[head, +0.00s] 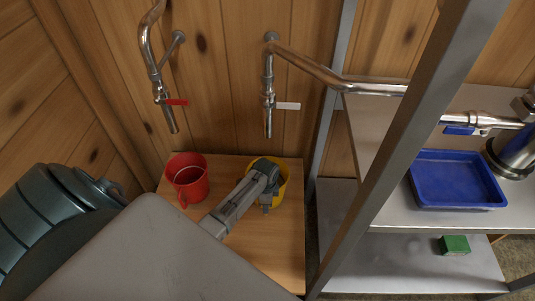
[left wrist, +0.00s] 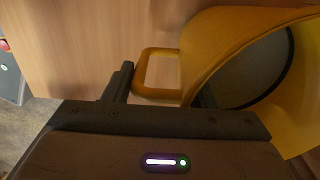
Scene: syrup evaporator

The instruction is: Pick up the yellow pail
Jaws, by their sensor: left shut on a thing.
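The yellow pail (head: 283,180) is at the back right of the wooden bench top, partly hidden behind my left gripper (head: 267,188). In the left wrist view, the pail (left wrist: 213,45) fills the right side, its open mouth and dark inside showing. Its square loop handle (left wrist: 157,53) points left. My left gripper (left wrist: 163,88) has one finger outside the handle and the other at the pail's wall, and it is shut on the pail. Whether the pail's base touches the bench cannot be told. My right gripper is not in view.
A red pail (head: 187,180) stands left of the yellow one on the bench (head: 285,240). Two taps, with red (head: 176,102) and white (head: 288,106) levers, hang above. A metal rack post (head: 400,140) rises at right; shelves hold a blue tray (head: 455,180) and green block (head: 454,245).

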